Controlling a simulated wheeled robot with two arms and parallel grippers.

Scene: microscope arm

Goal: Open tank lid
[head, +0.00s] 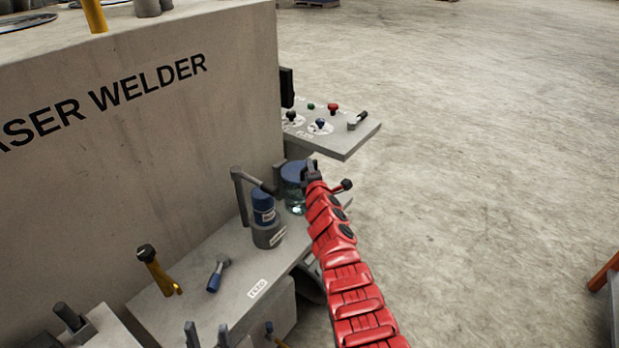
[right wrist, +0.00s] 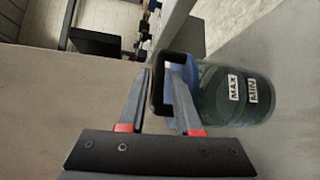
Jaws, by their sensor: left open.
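The tank (right wrist: 236,96) is a dark, see-through cylinder with MAX and MIN labels, lying sideways in the right wrist view. Its blue lid (head: 296,171) has a black loop handle (right wrist: 157,92). My right gripper (head: 312,170), on the red arm, is at the lid. The lid appears seated on the tank. My left gripper (head: 207,331) is open and empty at the bottom edge of the head view.
A blue-capped bottle in a grey holder (head: 268,232) stands left of the tank, beside a grey bent lever. A control panel (head: 352,139) juts out behind the tank. The LASER WELDER body (head: 130,120) walls off the left. Open floor (head: 480,170) lies right.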

